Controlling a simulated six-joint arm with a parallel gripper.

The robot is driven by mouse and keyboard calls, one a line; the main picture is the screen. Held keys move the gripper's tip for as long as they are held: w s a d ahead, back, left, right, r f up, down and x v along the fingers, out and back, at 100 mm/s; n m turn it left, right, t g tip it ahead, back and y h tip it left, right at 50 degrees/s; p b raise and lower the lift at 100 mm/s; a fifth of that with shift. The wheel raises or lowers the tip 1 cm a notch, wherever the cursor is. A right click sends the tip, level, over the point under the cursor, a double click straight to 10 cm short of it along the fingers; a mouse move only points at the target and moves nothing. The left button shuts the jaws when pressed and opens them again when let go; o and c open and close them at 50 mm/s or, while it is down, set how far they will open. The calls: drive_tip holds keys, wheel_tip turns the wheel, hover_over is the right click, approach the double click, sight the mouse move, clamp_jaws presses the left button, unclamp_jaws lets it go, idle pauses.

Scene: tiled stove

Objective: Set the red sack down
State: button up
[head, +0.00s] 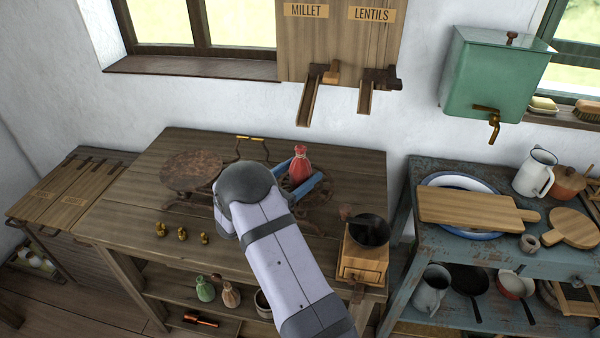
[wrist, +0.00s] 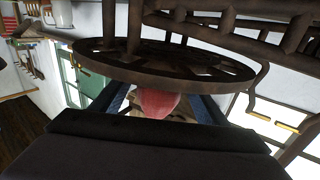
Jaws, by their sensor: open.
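The red sack (head: 300,166) stands upright with its tied neck on top, at the dark openwork round plate (head: 318,205) on the right side of the wooden table. My gripper (head: 310,170) is open, with one blue finger on each side of the sack. In the wrist view the sack (wrist: 158,102) shows between the two blue fingers (wrist: 160,97), close to the plate's rim (wrist: 165,70). That view looks upside down. My arm hides part of the plate, and the sack's base is hard to see.
A brown round plate (head: 190,168) lies left on the table, with brass parts (head: 250,142) behind. Several small brass weights (head: 182,235) stand in front of it. A wooden grinder (head: 362,252) stands at the right front. Wooden chutes (head: 310,98) hang above the table's back.

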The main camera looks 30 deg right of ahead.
drive_tip(key=shift+r, duration=0.25)
drive_tip(key=b+v, duration=0.2)
drive_tip(key=v, duration=1)
drive_tip(key=shift+b, duration=0.3)
drive_tip(key=shift+f, duration=0.1)
